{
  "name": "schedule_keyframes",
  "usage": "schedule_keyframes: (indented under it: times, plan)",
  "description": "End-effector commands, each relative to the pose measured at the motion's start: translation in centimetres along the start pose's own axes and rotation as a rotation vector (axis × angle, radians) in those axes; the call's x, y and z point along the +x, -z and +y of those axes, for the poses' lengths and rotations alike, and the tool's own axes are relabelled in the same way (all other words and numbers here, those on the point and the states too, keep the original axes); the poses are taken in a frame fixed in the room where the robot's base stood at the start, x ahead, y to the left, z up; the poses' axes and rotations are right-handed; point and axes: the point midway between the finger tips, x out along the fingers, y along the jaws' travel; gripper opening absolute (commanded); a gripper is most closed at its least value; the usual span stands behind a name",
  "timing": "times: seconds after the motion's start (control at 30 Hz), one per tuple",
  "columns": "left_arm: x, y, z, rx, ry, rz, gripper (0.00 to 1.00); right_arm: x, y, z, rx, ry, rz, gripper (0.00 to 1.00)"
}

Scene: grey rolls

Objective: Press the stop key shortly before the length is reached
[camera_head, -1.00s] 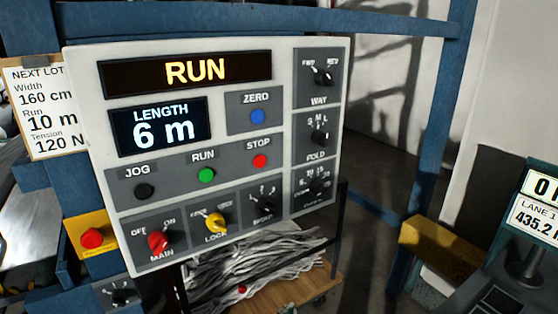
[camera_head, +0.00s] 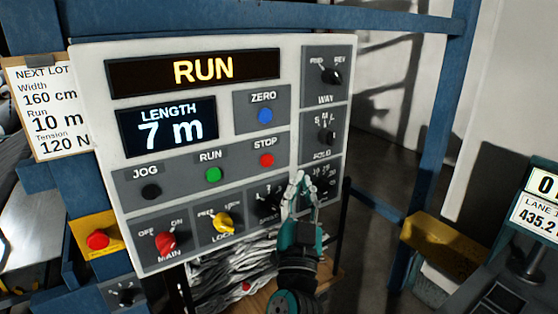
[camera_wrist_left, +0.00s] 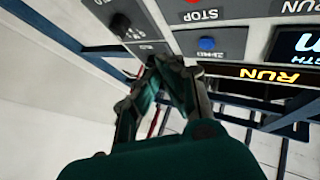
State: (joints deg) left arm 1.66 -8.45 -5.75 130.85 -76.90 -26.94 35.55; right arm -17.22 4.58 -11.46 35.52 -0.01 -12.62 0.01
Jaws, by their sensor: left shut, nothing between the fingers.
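The red STOP key (camera_head: 267,160) is on the grey and white control panel (camera_head: 88,75), right of the green RUN key (camera_head: 213,175). The status display (camera_head: 203,69) reads RUN and the length display (camera_head: 168,127) reads 7 m. A card (camera_head: 43,115) at left says Run 10 m, width 160 cm, tension 120 N. My left gripper (camera_head: 299,181) is shut and empty, its tips below and right of the STOP key in the head view, seemingly apart from it. In the left wrist view the tips (camera_wrist_left: 165,64) show near the blue ZERO key (camera_wrist_left: 207,43).
The black JOG key (camera_head: 151,191), blue ZERO key (camera_head: 265,116), red MAIN knob (camera_head: 166,243) and yellow LOCK knob (camera_head: 223,222) share the panel. A red button on a yellow box (camera_head: 97,240) sits at lower left. A blue frame post (camera_head: 440,140) stands at right.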

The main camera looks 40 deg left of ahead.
Motion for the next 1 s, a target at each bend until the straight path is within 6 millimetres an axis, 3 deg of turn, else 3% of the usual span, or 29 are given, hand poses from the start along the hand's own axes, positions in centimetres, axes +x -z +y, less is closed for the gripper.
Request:
schedule_keyframes:
  times: [0.47,1.0]
  plan:
    - [0.2,0.3,-0.5,-0.002,0.009,0.007,0.0,-0.2,0.0,0.0,0.0,0.0,0.001,0.4]
    - [4.8,-3.0,-3.8,-0.001,0.008,0.007,0.0,-2.4,0.3,0.0,0.0,0.0,0.001,0.4]
